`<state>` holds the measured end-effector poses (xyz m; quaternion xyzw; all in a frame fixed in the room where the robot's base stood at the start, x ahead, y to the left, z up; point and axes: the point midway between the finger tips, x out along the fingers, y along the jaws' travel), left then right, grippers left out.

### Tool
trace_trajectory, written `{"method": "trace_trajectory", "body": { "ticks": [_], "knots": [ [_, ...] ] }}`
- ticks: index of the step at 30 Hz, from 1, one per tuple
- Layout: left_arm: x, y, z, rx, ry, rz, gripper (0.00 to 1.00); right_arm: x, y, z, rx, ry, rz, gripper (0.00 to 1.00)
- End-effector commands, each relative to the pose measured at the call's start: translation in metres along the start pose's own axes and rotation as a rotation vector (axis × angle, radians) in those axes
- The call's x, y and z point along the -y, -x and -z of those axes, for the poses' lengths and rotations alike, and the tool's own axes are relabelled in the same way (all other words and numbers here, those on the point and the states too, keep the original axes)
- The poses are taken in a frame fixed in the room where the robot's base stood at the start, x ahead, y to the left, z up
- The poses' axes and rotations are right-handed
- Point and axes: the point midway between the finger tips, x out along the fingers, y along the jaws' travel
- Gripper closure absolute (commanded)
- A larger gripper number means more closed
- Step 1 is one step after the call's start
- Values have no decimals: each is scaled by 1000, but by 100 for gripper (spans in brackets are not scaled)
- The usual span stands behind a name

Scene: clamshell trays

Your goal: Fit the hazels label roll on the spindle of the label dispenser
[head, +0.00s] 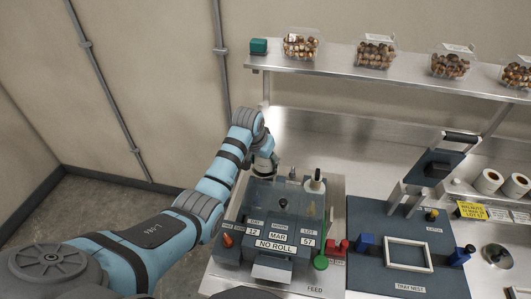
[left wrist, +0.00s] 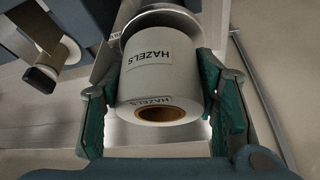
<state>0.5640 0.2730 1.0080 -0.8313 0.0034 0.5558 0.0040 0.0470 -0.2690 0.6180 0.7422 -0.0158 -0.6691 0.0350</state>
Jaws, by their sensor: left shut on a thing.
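The hazels label roll (left wrist: 160,85) is white with a brown core and HAZELS printed on its side and end. In the left wrist view my left gripper (left wrist: 160,105) has its teal fingers on both sides of the roll, shut on it. A shiny round metal disc (left wrist: 135,35) shows just behind the roll; I cannot tell whether they touch. In the head view my left gripper (head: 264,166) is at the back of the label dispenser (head: 268,236), whose panel reads NO ROLL. The roll and spindle cannot be made out clearly there. My right gripper is not in view.
A dark tray nest (head: 408,255) with a white frame and a raised press (head: 436,165) stands right of the dispenser. White rolls (head: 488,181) lie at the far right. A shelf (head: 350,67) with several nut-filled clamshells (head: 375,52) runs above the bench.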

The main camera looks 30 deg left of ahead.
Motion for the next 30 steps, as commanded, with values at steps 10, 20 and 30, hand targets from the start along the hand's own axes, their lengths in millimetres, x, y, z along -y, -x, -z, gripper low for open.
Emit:
{"method": "trace_trajectory", "body": {
  "ticks": [10, 20, 30],
  "knots": [
    [0, -1, 2, -10, -1, 1, 44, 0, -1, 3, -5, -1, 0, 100],
    [1, 0, 2, -8, 0, 2, 23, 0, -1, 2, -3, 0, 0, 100],
    [1, 22, 12, -10, 0, 2, 23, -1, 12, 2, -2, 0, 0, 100]
  ]
}}
